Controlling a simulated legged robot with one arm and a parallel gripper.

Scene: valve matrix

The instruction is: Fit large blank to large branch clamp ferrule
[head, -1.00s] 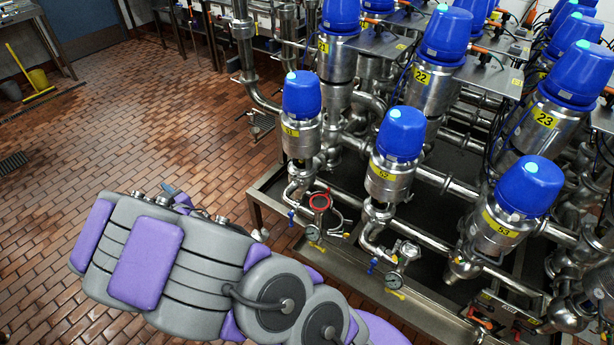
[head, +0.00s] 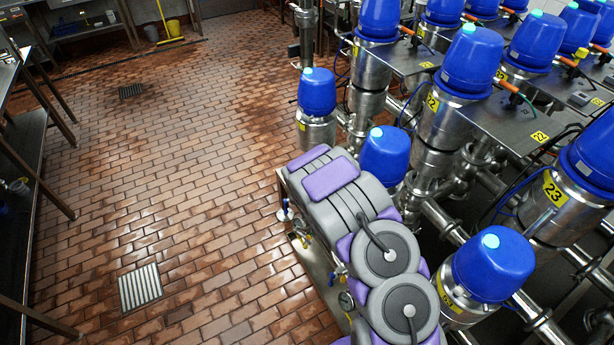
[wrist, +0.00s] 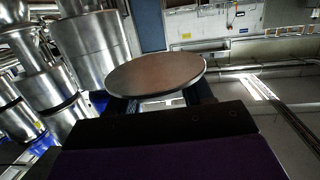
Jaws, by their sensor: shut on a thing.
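A round flat metal disc, the large blank (wrist: 156,73), shows in the wrist view with a brownish reflecting face and a thin bright rim. My gripper (wrist: 160,102) is shut on its near edge, with dark fingers under the disc. The blank appears clear of the metal cylinders behind it to the left. In the head view, my arm covers the lower middle of the valve stand, and my gripper and the blank are hidden. I cannot make out the large branch clamp ferrule in either current view.
Blue-capped valves crowd the right, including valve 22 (head: 442,110), valve 23 (head: 551,191) and a low front one (head: 494,265). Another blue-capped valve (head: 317,92) stands beyond my arm. Open tiled floor (head: 180,170) with a drain grate (head: 140,287) lies left. A metal table (head: 25,150) edges the far left.

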